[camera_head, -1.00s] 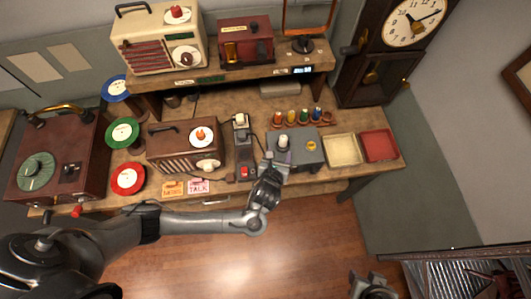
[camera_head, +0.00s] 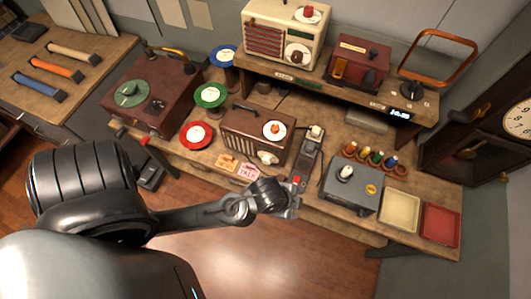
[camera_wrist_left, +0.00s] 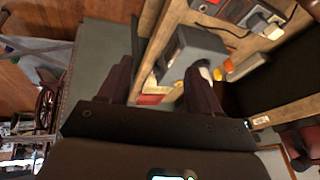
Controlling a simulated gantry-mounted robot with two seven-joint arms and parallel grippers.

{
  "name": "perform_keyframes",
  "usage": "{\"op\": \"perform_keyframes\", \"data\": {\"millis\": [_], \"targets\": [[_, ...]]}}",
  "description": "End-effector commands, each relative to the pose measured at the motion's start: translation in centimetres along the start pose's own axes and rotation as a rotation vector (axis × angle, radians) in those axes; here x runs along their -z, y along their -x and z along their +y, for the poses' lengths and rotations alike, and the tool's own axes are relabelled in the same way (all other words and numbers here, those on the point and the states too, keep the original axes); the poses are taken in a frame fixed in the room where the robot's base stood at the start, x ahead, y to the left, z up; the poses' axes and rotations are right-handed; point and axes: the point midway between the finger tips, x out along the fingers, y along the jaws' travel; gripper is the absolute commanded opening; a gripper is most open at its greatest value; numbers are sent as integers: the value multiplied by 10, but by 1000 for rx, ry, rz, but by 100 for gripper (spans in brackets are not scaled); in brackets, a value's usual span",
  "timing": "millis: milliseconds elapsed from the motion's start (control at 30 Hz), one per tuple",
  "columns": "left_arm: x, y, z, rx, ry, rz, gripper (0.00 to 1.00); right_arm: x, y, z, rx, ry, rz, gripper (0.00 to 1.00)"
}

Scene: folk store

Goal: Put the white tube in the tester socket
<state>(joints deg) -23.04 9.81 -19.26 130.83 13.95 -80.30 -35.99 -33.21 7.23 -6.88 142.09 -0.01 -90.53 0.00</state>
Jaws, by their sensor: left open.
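A white tube (camera_head: 346,172) stands upright on top of the grey tester box (camera_head: 350,195), beside a yellow round mark. Whether its base is fully seated in the socket cannot be seen. In the left wrist view the white tube (camera_wrist_left: 205,71) shows partly behind a finger, on the grey box (camera_wrist_left: 183,57). My left gripper (camera_head: 293,205) is open and empty, at the bench's front edge, left of the tester and apart from the tube. Its spread fingers also show in the left wrist view (camera_wrist_left: 160,82). My right gripper is not in view.
A rack of coloured tubes (camera_head: 370,157) stands behind the tester. A cream tray (camera_head: 400,211) and a red tray (camera_head: 440,224) lie to its right. A dark device with a red button (camera_head: 306,160) and a brown radio (camera_head: 258,135) stand to its left.

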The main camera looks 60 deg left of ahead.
Motion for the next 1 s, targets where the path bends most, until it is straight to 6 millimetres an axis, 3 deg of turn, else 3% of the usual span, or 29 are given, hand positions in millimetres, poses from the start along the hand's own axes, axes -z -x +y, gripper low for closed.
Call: {"op": "perform_keyframes", "data": {"millis": [200,400,800,1000], "targets": [[-48,39,-5,-2,396,-98,64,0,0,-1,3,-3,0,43],[-68,56,-7,19,552,-145,64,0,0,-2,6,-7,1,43],[-69,59,-8,23,575,-150,64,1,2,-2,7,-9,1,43],[-59,82,-13,22,574,-150,64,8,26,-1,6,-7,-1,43]]}}
